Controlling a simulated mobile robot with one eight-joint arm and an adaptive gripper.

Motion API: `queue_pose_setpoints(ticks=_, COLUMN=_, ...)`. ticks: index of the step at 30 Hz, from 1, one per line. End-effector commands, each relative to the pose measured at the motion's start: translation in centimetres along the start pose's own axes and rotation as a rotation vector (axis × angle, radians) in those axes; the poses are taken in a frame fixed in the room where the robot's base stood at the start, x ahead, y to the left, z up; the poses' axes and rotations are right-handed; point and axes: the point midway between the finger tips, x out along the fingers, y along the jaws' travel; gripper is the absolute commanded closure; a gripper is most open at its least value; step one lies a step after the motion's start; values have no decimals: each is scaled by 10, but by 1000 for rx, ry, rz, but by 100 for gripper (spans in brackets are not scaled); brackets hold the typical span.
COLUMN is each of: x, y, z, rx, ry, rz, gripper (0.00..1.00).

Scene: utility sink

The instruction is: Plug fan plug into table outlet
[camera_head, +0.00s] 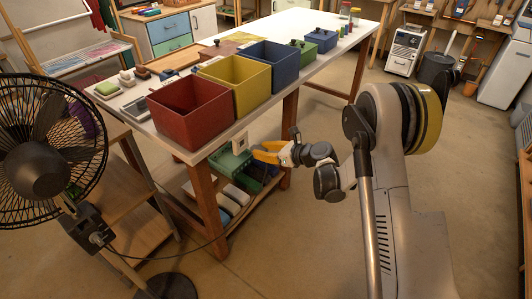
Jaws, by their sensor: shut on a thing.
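The black fan (36,170) stands at the left, with its thin dark cable (165,256) running down and right toward the table leg, where I lose sight of it. A pale outlet (240,143) is mounted under the table edge near the front corner leg. My gripper (262,154) has orange-yellow fingers, just right of the outlet and below the tabletop. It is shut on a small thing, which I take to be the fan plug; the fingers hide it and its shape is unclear. I cannot tell whether it touches the outlet.
The long white table (300,30) carries a red bin (190,118), a yellow bin (240,85), blue bins and small items. A wooden table leg (207,198) and a lower shelf with several boxes are close to my gripper. The floor (300,240) in front is clear.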

Motion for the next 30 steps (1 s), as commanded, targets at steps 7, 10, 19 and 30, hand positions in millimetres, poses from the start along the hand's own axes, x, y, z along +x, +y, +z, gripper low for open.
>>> queue_pose_setpoints(ticks=7, x=23, y=0, z=9, rx=-1, ry=1, rz=1, gripper=100)
queue_pose_setpoints(ticks=10, x=28, y=0, z=11, rx=0, ry=1, rz=1, gripper=100)
queue_pose_setpoints(ticks=19, x=30, y=0, z=12, rx=0, ry=1, rz=0, gripper=100)
queue_pose_setpoints(ticks=30, x=30, y=0, z=12, rx=0, ry=1, rz=1, gripper=100)
